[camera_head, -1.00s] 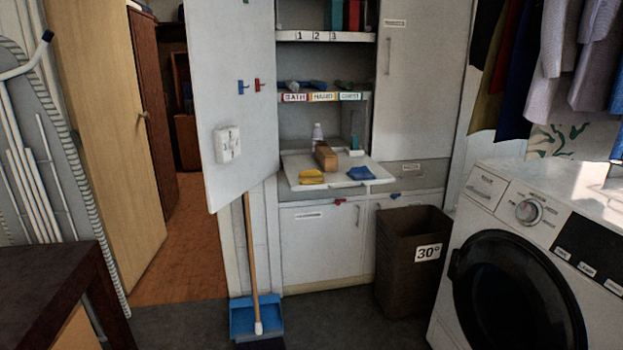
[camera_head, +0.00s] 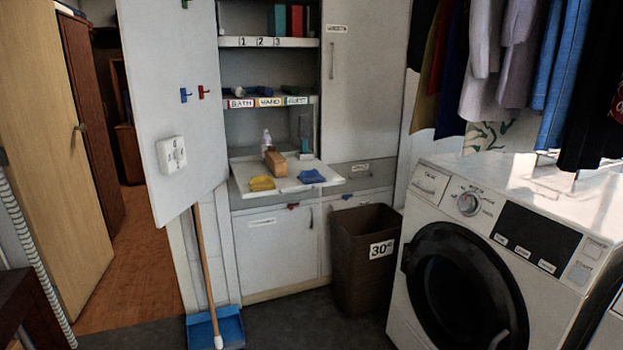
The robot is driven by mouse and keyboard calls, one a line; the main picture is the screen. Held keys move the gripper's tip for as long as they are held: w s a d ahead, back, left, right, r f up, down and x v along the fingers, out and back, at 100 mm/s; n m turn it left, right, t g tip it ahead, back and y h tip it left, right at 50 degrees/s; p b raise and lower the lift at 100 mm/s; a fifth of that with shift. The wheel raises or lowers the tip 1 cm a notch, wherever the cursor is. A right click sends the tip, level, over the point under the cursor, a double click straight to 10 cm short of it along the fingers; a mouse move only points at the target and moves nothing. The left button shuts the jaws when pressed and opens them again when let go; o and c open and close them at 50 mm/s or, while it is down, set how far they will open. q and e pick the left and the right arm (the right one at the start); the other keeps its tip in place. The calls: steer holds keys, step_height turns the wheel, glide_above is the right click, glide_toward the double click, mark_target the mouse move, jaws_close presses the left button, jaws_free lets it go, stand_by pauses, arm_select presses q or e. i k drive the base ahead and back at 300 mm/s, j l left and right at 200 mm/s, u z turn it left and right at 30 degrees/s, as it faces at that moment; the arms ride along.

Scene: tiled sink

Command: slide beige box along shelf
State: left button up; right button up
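A beige-brown box (camera_head: 276,162) lies on the white pull-out shelf (camera_head: 329,178) of the open cabinet, its long side running front to back. A yellow cloth (camera_head: 262,183) lies at the shelf's front left and a blue cloth (camera_head: 311,176) at its front right. A pale bottle (camera_head: 267,141) stands behind the box. Neither of my grippers shows in the head view.
The open cabinet door (camera_head: 178,95) stands left of the shelf, with a broom (camera_head: 207,270) and blue dustpan (camera_head: 229,327) below. A brown bin (camera_head: 352,265) and a washing machine (camera_head: 470,255) stand at the right. Dark floor in front is clear.

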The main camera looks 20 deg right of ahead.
mark_target(279, 170)
steer(key=i+l+u, duration=0.25)
steer(key=i+l, duration=0.35)
steer(key=i+l+u, duration=0.15)
steer(key=i+l, duration=0.15)
steer(key=i+l+u, duration=0.15)
steer(key=i+l, duration=0.15)
steer(key=i+l+u, duration=0.1)
steer(key=i+l, duration=0.15)
steer(key=l, duration=0.2)
steer(key=i+l+u, duration=0.15)
steer(key=l, duration=0.25)
steer(key=i+l+u, duration=0.1)
steer(key=i+l, duration=0.2)
steer(key=l, duration=0.15)
steer(key=i+l+u, duration=0.15)
steer(key=l, duration=0.3)
steer(key=i, duration=0.05)
